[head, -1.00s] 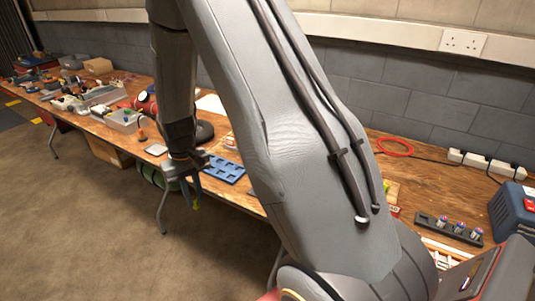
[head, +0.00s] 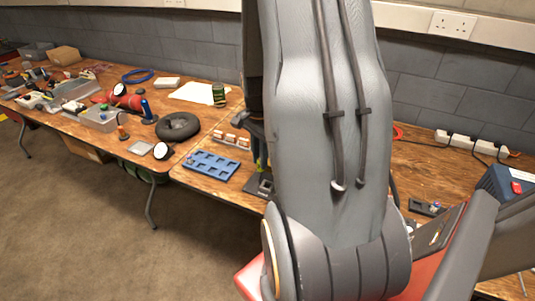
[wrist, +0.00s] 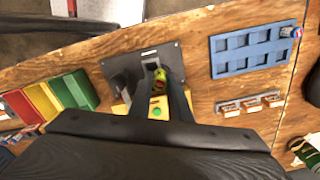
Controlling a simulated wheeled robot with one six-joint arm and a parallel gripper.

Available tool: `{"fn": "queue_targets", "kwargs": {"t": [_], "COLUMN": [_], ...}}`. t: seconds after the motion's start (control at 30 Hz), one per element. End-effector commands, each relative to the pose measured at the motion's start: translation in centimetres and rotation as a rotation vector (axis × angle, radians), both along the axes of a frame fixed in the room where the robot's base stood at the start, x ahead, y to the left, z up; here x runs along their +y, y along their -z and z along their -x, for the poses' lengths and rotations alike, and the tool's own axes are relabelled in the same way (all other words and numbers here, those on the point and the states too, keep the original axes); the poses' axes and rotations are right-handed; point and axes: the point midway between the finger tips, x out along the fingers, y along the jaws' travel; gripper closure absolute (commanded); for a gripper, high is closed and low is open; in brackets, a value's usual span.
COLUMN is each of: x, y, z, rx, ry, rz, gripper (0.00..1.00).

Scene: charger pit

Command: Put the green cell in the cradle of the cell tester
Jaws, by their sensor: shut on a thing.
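The green cell (wrist: 160,74), with yellow on it, is between the fingers of my gripper (wrist: 161,80) in the wrist view. My gripper is shut on it. The cell tester is a dark plate (wrist: 118,66) with a yellow part carrying a green button. The cell appears over the plate, close to a pale slot-like part that may be the cradle. I cannot tell whether the cell touches it. In the head view the cell (head: 262,164) shows low at the bench front beside my arm, above a sliver of the tester (head: 262,188). My arm hides the rest.
A blue recessed tray (head: 211,165) lies left of the tester, with a white rack of orange-red blocks (head: 232,139) behind it. Red, yellow and green bins (wrist: 50,97) sit on the other side. A black ring (head: 178,126) and a blue charger-like box (head: 505,184) stand farther off.

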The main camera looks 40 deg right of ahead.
Motion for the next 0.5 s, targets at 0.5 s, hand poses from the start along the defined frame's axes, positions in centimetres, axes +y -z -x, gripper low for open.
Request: {"fn": "queue_targets", "kwargs": {"t": [0.5], "x": [-1.2], "y": [1.4], "z": [1.6], "rx": [0.001], "ry": [0.137], "rz": [0.000], "gripper": [1.00]}}
